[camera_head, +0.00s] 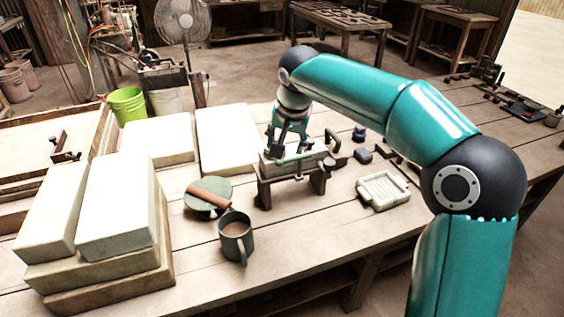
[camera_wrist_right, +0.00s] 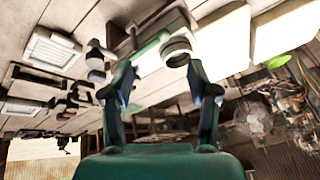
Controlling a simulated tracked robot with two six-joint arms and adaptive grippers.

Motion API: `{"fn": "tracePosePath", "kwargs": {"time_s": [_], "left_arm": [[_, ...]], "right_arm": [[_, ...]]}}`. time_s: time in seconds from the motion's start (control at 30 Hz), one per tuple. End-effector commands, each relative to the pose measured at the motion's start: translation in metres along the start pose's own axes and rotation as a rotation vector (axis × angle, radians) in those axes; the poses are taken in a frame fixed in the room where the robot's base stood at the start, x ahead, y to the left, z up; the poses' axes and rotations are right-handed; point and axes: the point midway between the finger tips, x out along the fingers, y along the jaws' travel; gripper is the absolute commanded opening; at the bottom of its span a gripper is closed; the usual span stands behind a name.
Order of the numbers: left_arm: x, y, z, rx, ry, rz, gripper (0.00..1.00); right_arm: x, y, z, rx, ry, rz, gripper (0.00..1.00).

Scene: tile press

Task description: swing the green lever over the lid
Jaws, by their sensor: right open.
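The tile press (camera_head: 264,190) stands on the bench in the middle of the head view, a small frame on dark legs. The green lever (camera_head: 309,154) shows as a thin bar along its top; the lid beneath is partly hidden, so I cannot tell how far the lever lies over it. My right gripper (camera_head: 288,138) points down at the press from above, its fingers apart. In the right wrist view the gripper (camera_wrist_right: 160,72) is open, and a green bar (camera_wrist_right: 148,50) shows beyond and between the fingers. Contact is unclear. My left gripper is not in view.
A mug (camera_head: 236,238) and a green disc with a brown roller (camera_head: 208,198) stand left of the press. Large pale blocks (camera_head: 118,205) fill the bench's left. A white ribbed tray (camera_head: 383,190) and small dark parts (camera_head: 362,156) lie to the right.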

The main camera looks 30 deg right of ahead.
Motion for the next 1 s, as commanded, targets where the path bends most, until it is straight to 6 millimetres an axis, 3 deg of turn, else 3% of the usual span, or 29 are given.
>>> {"fn": "tracePosePath", "kwargs": {"time_s": [0.2, 0.4, 0.6, 0.9, 1.0], "left_arm": [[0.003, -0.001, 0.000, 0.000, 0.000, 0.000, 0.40], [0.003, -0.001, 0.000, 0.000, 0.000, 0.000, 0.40], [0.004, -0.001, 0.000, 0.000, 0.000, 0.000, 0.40], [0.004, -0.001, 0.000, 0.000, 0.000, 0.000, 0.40], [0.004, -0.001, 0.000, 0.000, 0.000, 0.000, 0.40]], "right_arm": [[0.049, 0.001, 0.001, 0.000, -0.003, 0.003, 0.59], [0.081, 0.000, 0.001, -0.001, -0.003, 0.002, 0.59], [0.096, 0.000, 0.001, -0.001, -0.001, 0.001, 0.59], [0.097, -0.001, 0.000, -0.002, -0.001, -0.001, 0.59], [0.097, -0.001, 0.001, -0.002, -0.001, -0.001, 0.44]]}}
